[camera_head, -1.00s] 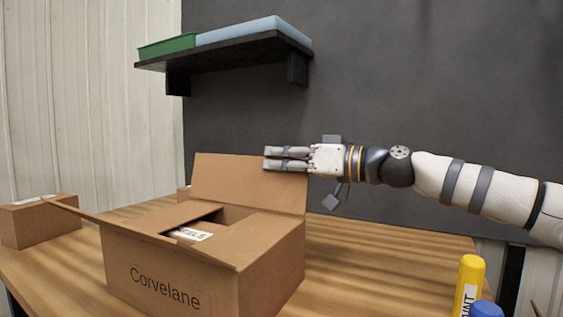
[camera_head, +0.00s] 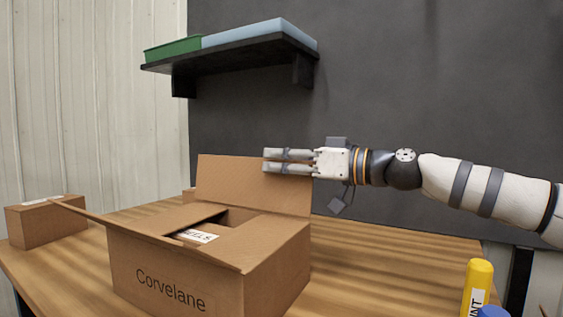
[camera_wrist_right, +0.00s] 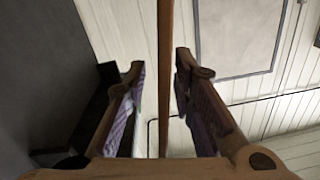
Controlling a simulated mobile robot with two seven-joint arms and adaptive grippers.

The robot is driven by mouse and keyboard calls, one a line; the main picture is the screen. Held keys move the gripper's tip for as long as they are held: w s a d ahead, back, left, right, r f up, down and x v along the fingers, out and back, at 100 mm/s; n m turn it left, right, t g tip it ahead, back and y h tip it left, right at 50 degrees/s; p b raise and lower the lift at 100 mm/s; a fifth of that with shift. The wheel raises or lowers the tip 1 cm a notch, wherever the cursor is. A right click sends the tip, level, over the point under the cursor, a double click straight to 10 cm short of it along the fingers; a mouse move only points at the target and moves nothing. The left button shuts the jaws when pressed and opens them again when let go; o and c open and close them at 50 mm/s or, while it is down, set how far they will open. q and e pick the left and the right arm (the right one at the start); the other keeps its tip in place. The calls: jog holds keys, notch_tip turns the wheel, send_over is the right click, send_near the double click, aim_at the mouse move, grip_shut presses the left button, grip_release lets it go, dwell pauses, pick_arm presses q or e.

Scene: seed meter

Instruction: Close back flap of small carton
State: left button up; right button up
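The open carton (camera_head: 170,280) marked "Corvelane" stands on the table. Its back flap (camera_head: 235,182) stands up at the rear. A long flap (camera_head: 85,212) sticks out to the left, and a gap in the top shows a white label (camera_head: 197,236). My right gripper (camera_head: 265,160) is at the upper right part of the back flap, one finger at its top edge and one lower in front of it. In the right wrist view, a brown panel seen edge-on (camera_wrist_right: 165,80) runs between the two spread fingers, close to the right one. My left gripper is out of view.
The wooden table (camera_head: 370,260) is clear to the right of the carton. A closed carton (camera_head: 45,222) is at the left. A yellow bottle (camera_head: 478,285) and a blue cap (camera_head: 492,312) are at the front right. A shelf (camera_head: 240,50) hangs above.

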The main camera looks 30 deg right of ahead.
jog(key=shift+s, duration=0.1)
jog(key=v, duration=1.2)
